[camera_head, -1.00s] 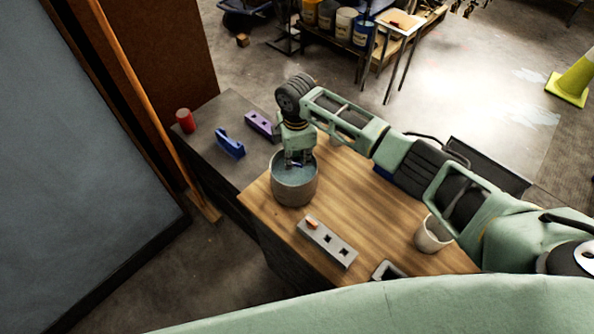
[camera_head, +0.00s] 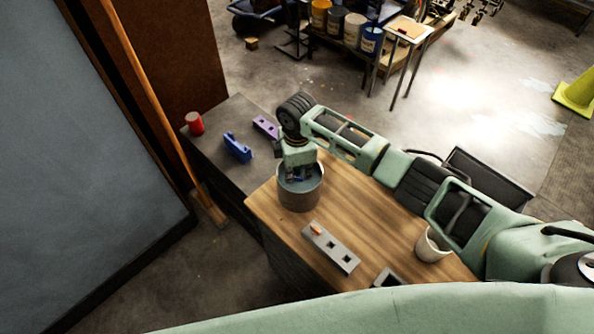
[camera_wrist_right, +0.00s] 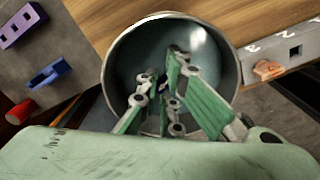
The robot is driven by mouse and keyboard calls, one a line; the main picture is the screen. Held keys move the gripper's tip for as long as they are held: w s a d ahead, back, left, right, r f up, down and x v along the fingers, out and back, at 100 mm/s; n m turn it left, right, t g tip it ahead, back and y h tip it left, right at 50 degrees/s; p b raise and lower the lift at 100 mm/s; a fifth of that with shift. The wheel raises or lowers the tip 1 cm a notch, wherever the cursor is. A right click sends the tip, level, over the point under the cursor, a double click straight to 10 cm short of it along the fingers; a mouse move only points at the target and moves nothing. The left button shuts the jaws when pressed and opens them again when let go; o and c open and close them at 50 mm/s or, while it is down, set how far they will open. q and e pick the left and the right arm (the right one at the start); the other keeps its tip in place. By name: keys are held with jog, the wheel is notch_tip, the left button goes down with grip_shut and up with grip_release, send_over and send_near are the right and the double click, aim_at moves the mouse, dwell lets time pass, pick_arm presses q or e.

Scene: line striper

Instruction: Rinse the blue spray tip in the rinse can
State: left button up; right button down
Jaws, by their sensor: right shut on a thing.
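The rinse can (camera_head: 300,198) is a round grey metal can with bluish liquid inside. It stands upright at the far left corner of the wooden tabletop. My right gripper (camera_head: 299,178) points down into its mouth, with the fingers below the rim. In the right wrist view the gripper (camera_wrist_right: 162,90) is shut inside the can (camera_wrist_right: 230,72). A small dark blue piece, the blue spray tip (camera_wrist_right: 164,86), shows between the fingertips. Most of it is hidden by the fingers, and I cannot tell how deep it sits in the liquid. My left gripper is out of view.
A grey block with square holes (camera_head: 343,259) and an orange tip (camera_head: 316,231) lies in front of the can. A white cup (camera_head: 432,246) stands at right. A blue holder (camera_head: 237,148), purple block (camera_head: 265,127) and red cylinder (camera_head: 194,123) are on the dark bench.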

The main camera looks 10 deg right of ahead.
notch_tip(320, 180, up, 13)
dwell(0.8)
jog(key=shift+s, duration=0.1)
dwell(0.4)
